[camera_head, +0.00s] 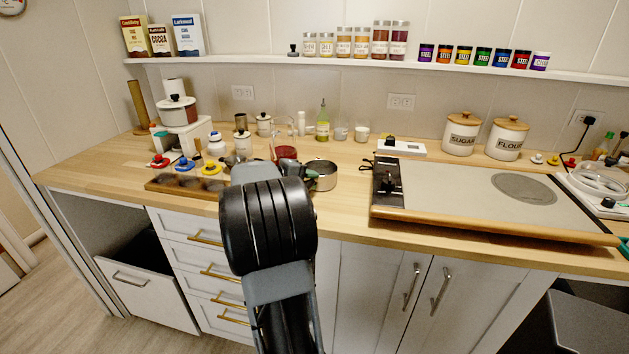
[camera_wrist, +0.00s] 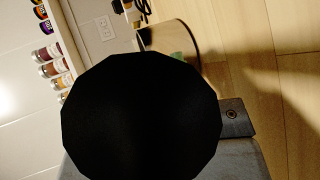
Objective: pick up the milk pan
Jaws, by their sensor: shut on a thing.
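The milk pan (camera_head: 324,176) is a small silvery metal pan on the wooden counter, just right of my gripper (camera_head: 292,167) in the head view. In the wrist view part of its metal wall and inside (camera_wrist: 176,38) shows at the top, beyond a large black round shape that fills the middle. My gripper is shut on the pan, seemingly at its handle. The grip itself is hidden by my arm in the head view and by the black shape in the wrist view. I cannot tell whether the pan is clear of the counter.
A red-filled glass vessel (camera_head: 286,153) stands close behind my gripper. A wooden tray (camera_head: 165,187) and several small jars crowd the left. A large board-like appliance (camera_head: 440,195) lies to the right, with bare counter (camera_head: 350,205) between it and the pan.

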